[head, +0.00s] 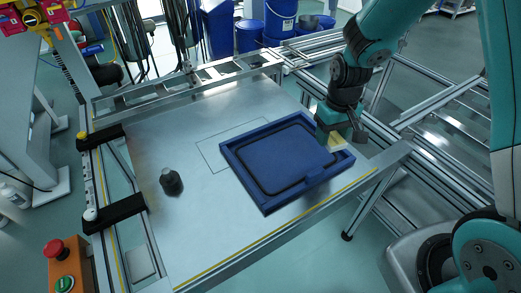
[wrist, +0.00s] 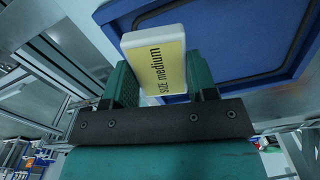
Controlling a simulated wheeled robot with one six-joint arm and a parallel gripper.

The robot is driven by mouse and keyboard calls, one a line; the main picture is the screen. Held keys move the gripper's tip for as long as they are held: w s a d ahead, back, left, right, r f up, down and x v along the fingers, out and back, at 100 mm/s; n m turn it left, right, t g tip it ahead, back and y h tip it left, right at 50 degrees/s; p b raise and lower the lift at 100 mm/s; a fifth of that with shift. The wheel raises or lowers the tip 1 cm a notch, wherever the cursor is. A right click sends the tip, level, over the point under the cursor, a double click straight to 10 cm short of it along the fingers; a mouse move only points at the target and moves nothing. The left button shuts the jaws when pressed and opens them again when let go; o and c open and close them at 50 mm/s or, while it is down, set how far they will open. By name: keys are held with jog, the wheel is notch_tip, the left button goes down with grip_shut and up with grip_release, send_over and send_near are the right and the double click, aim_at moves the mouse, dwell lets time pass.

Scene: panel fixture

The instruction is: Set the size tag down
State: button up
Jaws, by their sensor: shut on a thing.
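The size tag (wrist: 158,66) is a pale block with a yellow face reading "SIZE medium" in the wrist view. My gripper (wrist: 162,85) is shut on it, with a green finger on each side. In the head view my gripper (head: 338,132) is at the right end of the blue tray (head: 264,204). The yellow tag (head: 336,145) shows just below the fingers there, partly hidden by them. I cannot tell whether the tag touches the tray.
The tray lies on a metal table (head: 150,130), beside a thin drawn rectangle. A dark knob-like object (head: 171,181) stands on the left of the table. A red stop button (head: 53,249) is at the lower left. The table's left and middle areas are largely clear.

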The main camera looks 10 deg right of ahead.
jog(key=w+a+r+n+p, duration=0.2)
jog(key=w+a+r+n, duration=0.15)
jog(key=r+n, duration=0.4)
notch_tip(320, 180, up, 5)
jog(key=n+p, duration=0.1)
jog(key=n, duration=1.2)
send_over(286, 155)
notch_tip(286, 155, down, 20)
jog(key=shift+r+b, duration=0.15)
jog(key=shift+b, duration=0.2)
jog(key=o, duration=0.9)
